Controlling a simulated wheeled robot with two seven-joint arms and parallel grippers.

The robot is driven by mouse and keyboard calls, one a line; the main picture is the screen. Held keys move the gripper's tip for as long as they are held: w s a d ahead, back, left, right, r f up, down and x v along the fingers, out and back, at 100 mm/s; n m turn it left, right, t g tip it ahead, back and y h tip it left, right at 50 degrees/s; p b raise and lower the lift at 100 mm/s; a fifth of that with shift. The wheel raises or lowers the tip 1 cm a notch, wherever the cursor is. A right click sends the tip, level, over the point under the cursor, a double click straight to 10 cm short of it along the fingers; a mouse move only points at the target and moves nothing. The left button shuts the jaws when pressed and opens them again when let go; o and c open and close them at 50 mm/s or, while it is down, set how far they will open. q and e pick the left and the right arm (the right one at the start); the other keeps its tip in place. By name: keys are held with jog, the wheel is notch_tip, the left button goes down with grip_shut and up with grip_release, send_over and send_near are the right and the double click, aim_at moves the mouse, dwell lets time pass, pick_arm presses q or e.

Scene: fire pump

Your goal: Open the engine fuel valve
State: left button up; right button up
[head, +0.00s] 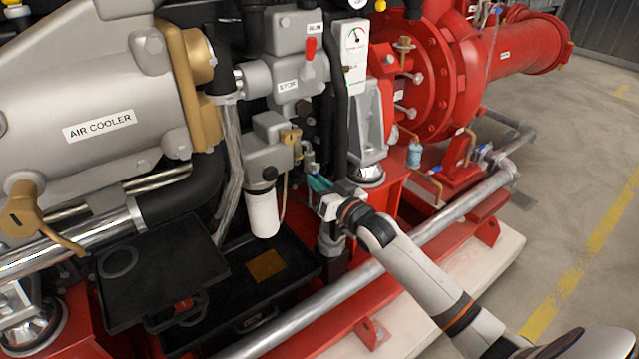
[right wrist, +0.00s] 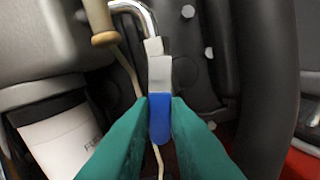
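The engine fuel valve is a small silver fitting with a blue lever handle (right wrist: 160,118), seen in the middle of the right wrist view. A bent metal pipe (right wrist: 137,8) rises from its pale body (right wrist: 159,72). My right gripper (right wrist: 160,105) has its green fingertips on both sides of the blue handle, close against it, and appears shut on it. In the head view the right gripper (head: 318,182) reaches in from the lower right, and its fingers largely hide the handle. My left gripper is not in view.
A white filter cylinder (head: 262,212) hangs left of the gripper. A black hose (head: 341,110) stands close by on the right. A red lever (head: 310,48) and a gauge (head: 355,40) are above. A long grey pipe (head: 450,210) runs below my forearm.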

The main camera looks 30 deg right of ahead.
jog(key=shift+d+r+n+p, duration=0.15)
jog(key=shift+r+n+p, duration=0.1)
jog(key=shift+n+p, duration=0.45)
grip_shut()
pick_arm(q)
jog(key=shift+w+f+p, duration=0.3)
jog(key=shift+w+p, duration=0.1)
jog(key=shift+p, duration=0.15)
pick_arm(e)
jog(key=shift+d+f+n, duration=0.25)
jog(key=shift+n, duration=0.65)
jog(key=o, duration=0.8)
grip_release()
